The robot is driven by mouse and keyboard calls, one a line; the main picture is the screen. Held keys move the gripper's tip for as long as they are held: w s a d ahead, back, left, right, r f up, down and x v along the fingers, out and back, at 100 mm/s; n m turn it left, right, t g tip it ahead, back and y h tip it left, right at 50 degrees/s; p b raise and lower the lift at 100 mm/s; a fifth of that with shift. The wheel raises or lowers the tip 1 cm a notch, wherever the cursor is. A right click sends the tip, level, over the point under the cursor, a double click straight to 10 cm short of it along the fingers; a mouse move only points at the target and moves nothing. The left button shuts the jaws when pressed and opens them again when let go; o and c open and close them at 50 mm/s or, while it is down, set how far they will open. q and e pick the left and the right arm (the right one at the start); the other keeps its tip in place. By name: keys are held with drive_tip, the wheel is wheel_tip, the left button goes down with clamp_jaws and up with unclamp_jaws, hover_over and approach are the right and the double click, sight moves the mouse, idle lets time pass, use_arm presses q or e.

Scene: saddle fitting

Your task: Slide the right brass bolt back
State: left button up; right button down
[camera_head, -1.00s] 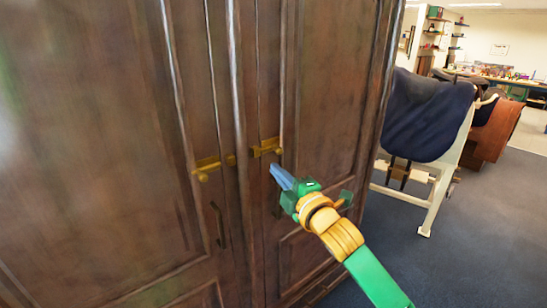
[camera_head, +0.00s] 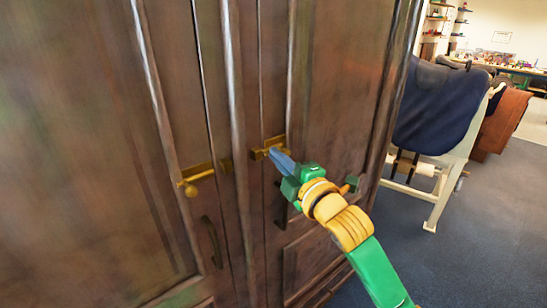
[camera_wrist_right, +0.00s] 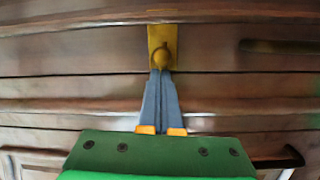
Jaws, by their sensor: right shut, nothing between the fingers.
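The right brass bolt (camera_head: 265,148) is mounted on the right door of a dark wooden cabinet (camera_head: 335,90). In the right wrist view its brass plate (camera_wrist_right: 155,38) and round knob (camera_wrist_right: 160,59) show just ahead of the fingers. My right gripper (camera_head: 274,154) is shut and empty. Its blue fingertips are at the knob, touching it or very close; I cannot tell which. The fingers partly cover the bolt in the head view. The left brass bolt (camera_head: 197,174) is on the left door, with its knob hanging below. My left gripper is out of view.
Dark handles (camera_head: 213,241) sit on the doors below the bolts. Upright mouldings stand between the doors. A dark blue saddle cover (camera_head: 435,108) on a white stand is to the right. Blue carpet (camera_head: 470,235) lies open in front of it.

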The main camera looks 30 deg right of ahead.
sight(281, 140)
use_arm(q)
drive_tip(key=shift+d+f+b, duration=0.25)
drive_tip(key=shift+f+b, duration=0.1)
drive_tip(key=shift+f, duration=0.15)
use_arm(e)
drive_tip(key=d, duration=0.4)
drive_tip(key=shift+d, duration=0.1)
